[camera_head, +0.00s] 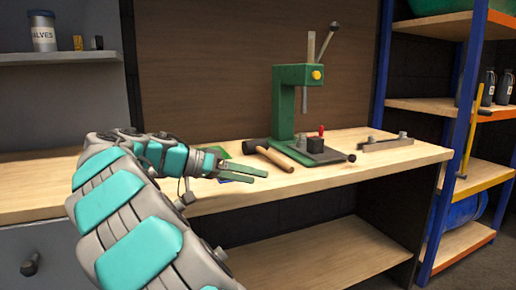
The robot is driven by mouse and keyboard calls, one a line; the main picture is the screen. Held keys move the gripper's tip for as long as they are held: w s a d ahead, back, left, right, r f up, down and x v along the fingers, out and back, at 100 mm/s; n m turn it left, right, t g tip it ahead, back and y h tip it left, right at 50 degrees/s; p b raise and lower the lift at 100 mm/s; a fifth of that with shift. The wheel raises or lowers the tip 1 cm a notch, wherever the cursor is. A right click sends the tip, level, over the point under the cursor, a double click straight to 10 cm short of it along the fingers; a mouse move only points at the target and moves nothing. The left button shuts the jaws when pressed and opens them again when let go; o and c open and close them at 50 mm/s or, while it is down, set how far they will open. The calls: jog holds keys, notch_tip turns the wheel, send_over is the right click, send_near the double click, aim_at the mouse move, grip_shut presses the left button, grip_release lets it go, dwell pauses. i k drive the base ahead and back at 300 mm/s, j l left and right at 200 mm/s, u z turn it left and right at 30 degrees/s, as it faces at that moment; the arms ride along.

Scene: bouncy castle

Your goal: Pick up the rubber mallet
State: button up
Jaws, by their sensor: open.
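The rubber mallet lies on the wooden workbench, left of the green press base. Its black head (257,146) is at the back and its light wooden handle (275,158) runs toward the front right. My gripper (262,177) is open and empty, with its green fingers pointing right. In the picture it is just below and left of the mallet handle, apart from it. How high it is above the bench I cannot tell.
A green arbor press (287,100) stands behind the mallet, its lever raised. A metal bar tool (385,143) lies at the bench's (425,152) right end. A green flat item (221,152) lies behind my wrist. Blue-framed shelves (458,140) stand at right.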

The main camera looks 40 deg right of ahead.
aim_at(259, 146)
jog(key=i+l, duration=0.4)
jog(key=i, duration=0.15)
jog(key=i+l, duration=0.4)
jog(key=i, duration=0.2)
